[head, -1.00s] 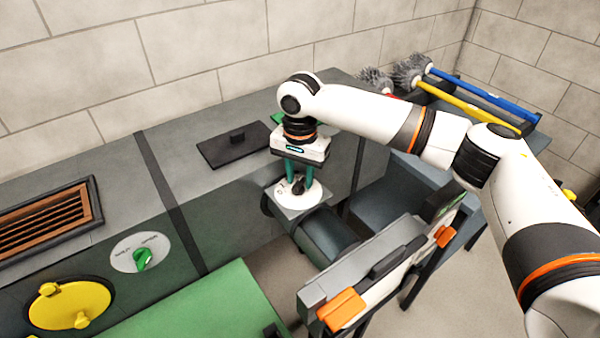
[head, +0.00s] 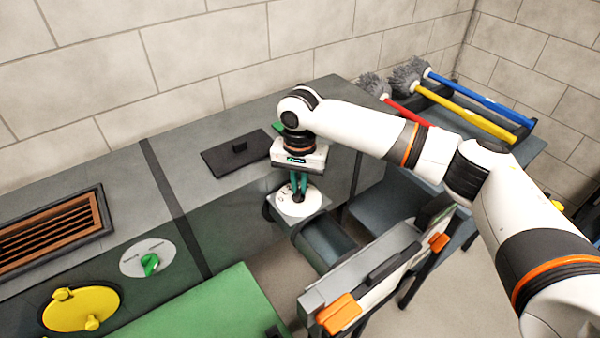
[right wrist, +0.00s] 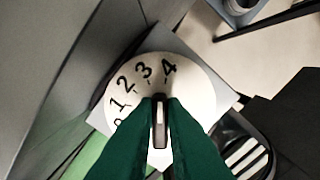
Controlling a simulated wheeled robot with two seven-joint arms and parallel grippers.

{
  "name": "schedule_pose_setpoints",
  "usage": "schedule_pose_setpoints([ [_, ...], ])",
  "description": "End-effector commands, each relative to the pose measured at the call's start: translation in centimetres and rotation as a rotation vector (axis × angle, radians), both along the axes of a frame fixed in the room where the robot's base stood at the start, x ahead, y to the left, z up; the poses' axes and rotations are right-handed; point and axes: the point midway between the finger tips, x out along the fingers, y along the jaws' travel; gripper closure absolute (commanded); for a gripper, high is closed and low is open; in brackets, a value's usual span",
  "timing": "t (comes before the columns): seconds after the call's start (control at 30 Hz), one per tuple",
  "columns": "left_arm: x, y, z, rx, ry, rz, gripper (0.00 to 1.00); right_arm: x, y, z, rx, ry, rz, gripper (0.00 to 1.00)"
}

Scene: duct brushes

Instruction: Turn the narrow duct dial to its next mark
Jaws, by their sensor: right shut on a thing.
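The narrow duct dial (head: 298,203) is a white round plate with a dark knob on top of the narrow dark duct (head: 325,240). In the right wrist view the dial plate (right wrist: 195,85) shows the marks 1, 2, 3 and 4, and another mark partly hidden by a finger. My right gripper (head: 299,194) comes down from above with its green fingers. It is shut on the dial knob (right wrist: 161,122), which sits between the fingertips in the right wrist view. The knob's far end lies near the 4. My left gripper is not in view.
A second dial with a green knob (head: 149,263) and a yellow round cover (head: 80,309) are on the large duct at left. A vent grille (head: 50,235) and a black plate (head: 237,152) lie on top. Brushes with red, yellow (head: 465,111) and blue handles rest at back right.

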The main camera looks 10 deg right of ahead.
Motion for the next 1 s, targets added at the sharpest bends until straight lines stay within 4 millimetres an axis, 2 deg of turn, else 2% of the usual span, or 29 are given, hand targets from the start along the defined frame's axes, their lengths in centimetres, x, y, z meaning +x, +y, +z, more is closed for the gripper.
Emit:
schedule_pose_setpoints([
  [0.03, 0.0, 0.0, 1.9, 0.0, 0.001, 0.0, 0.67, -0.1, 0.1, 0.8, 0.001, 0.006, 0.037, 1.0],
  [0.1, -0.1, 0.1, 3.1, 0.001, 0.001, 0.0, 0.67, -0.1, 0.1, 0.8, 0.001, 0.007, 0.099, 1.0],
  [0.4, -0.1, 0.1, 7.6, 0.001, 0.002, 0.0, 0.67, 0.0, 0.4, 0.6, 0.001, 0.006, 0.381, 1.0],
  [0.7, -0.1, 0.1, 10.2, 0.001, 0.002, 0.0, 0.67, 0.0, 0.6, 0.3, 0.001, 0.004, 0.629, 1.0],
  [1.0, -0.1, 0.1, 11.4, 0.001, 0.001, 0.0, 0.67, 0.0, 0.7, 0.1, 0.0, 0.002, 0.781, 1.0],
])
